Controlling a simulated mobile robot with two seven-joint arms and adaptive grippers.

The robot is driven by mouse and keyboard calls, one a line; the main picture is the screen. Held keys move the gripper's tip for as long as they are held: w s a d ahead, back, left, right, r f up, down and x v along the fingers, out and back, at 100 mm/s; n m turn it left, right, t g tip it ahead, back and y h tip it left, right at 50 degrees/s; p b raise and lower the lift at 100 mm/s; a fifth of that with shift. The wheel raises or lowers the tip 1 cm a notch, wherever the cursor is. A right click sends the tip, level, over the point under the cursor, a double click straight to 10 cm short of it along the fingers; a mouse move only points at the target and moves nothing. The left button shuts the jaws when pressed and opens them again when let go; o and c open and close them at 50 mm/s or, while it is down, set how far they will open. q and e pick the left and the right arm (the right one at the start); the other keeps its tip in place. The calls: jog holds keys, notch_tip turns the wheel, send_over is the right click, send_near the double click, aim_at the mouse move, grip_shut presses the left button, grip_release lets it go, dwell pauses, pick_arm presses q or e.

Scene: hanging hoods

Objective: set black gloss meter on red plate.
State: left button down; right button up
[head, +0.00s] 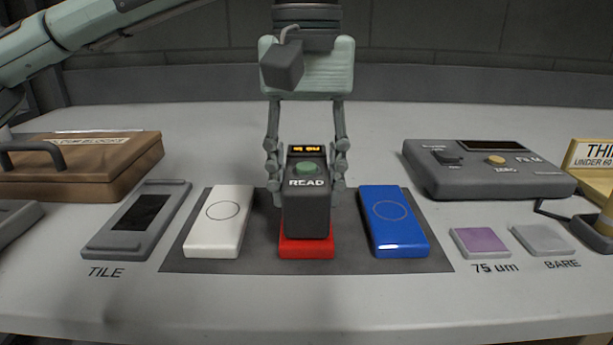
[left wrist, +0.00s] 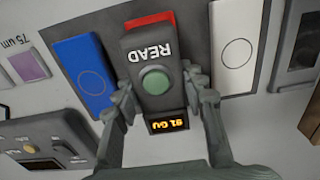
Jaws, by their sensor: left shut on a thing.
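The black gloss meter (head: 307,200) has a green button, the word READ and a lit orange display. My left gripper (head: 306,172) is shut on its sides, and the meter is upright over the red plate (head: 306,248). Only the front end of the red plate shows below the meter; I cannot tell whether the meter touches it. In the left wrist view the meter (left wrist: 152,75) sits between the fingers (left wrist: 158,100), with a strip of the red plate (left wrist: 150,18) beyond it. My right gripper is not in view.
A white plate (head: 219,222) and a blue plate (head: 393,222) flank the red one on a dark mat (head: 345,262). A grey tile holder (head: 137,220) and brown case (head: 85,175) are left. A grey film gauge (head: 480,170), a purple sample (head: 480,242) and a bare sample (head: 542,239) are right.

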pick_arm(q)
jog(key=shift+f, duration=0.1)
jog(key=c, duration=0.8)
grip_release()
notch_tip(320, 180, up, 12)
jog(key=shift+r, duration=0.1)
